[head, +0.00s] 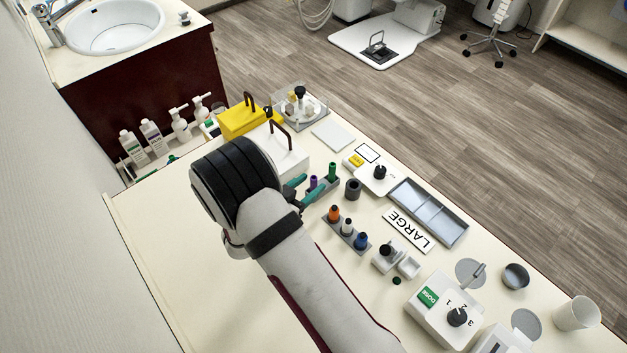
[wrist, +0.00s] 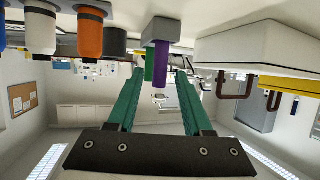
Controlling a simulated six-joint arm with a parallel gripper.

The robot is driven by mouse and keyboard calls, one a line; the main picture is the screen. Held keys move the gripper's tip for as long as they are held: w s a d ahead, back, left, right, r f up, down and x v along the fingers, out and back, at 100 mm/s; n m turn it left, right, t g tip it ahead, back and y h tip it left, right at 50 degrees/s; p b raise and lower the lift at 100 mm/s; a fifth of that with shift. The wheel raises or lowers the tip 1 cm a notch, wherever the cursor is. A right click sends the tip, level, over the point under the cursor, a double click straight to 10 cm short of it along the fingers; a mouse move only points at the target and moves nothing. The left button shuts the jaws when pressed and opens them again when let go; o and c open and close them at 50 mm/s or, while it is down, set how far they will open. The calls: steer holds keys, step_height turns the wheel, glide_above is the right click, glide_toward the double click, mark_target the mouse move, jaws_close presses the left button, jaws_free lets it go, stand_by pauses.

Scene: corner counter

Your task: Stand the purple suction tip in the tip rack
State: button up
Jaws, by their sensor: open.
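The purple suction tip (head: 313,182) stands upright in a small grey holder (head: 324,187), beside a green tip (head: 332,170). In the wrist view, which is upside down, the purple tip (wrist: 161,62) hangs from the holder (wrist: 162,30) between my two green fingers, with the green tip (wrist: 149,65) just behind it. My gripper (head: 307,187) is open and level, with a finger to each side of the purple tip's line; I cannot tell whether they touch it. A second grey rack (head: 345,233) holds orange (head: 334,213), white (head: 347,227) and blue (head: 361,241) tips.
A white block with a dark handle (head: 283,150) and a yellow one (head: 240,120) stand behind my gripper. A dark cylinder (head: 353,190) stands right of the purple tip's holder. A metal tray (head: 430,212) and a LARGE card (head: 408,231) lie farther right. The counter left of my arm is clear.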

steer(key=v, duration=0.9)
step_height(320, 180, up, 11)
steer(key=w+a+g+y, duration=0.1)
steer(key=g+y, duration=0.3)
steer(key=y, duration=0.6)
steer(key=s+d+r+g, duration=0.1)
steer(key=s+d+g, duration=0.3)
steer(key=s+d, duration=0.4)
steer(key=s+d+r+g+h, duration=0.1)
steer(key=s+d+g, duration=0.2)
steer(key=s+d, duration=0.5)
steer(key=s, duration=0.8)
steer(key=shift+s+r+g+h, duration=0.15)
steer(key=shift+r+g+h, duration=0.15)
steer(key=shift+r+g, duration=0.1)
